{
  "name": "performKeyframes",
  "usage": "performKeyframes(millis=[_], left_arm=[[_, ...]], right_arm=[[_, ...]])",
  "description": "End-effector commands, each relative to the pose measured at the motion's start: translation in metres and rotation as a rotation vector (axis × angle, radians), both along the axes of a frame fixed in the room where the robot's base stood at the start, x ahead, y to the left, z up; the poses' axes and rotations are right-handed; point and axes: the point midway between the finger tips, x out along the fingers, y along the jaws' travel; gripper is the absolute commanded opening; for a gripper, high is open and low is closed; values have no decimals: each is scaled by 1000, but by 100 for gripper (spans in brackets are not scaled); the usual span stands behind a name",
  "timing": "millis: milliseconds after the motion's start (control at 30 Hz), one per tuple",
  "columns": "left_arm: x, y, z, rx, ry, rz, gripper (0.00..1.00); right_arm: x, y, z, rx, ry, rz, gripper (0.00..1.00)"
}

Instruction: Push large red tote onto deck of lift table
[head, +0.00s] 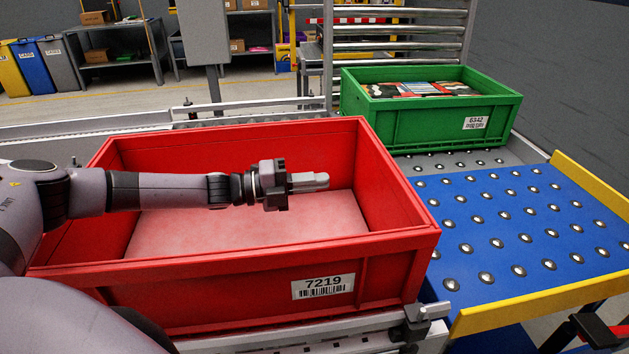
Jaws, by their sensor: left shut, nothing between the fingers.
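The large red tote (235,268) stands at the left and centre, with a label reading 7219 on its near side. It looks empty inside. Its right end reaches the left edge of the lift table's blue deck (520,285), which is studded with steel balls and has yellow edges. My left arm reaches across the tote from the left. My left gripper (322,181) is shut and empty, over the tote's open top and pointing right, toward its right wall. Whether it touches the tote I cannot tell. My right gripper is not in view.
A green tote (455,118) with packed goods stands behind the deck, labelled 6342. A clamp-like stop (425,312) sits on the rail at the tote's near right corner. Metal rails run along the conveyor. Most of the blue deck is clear. Shelves and bins stand far back.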

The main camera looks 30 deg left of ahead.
Motion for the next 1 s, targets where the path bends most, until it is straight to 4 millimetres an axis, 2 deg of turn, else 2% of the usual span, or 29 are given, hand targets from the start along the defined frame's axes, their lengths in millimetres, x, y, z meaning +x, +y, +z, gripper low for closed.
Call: performKeyframes(millis=[33,200,400,633,1000], left_arm=[[8,-11,0,0,-3,-5,0],[32,-39,-2,0,-3,-4,0],[54,-64,-2,1,-2,-3,0],[64,-76,-1,1,1,1,0],[65,-77,0,0,1,0,0]], right_arm=[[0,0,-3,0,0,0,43],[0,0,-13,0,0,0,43],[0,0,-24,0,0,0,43],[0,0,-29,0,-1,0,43],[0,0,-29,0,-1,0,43]])
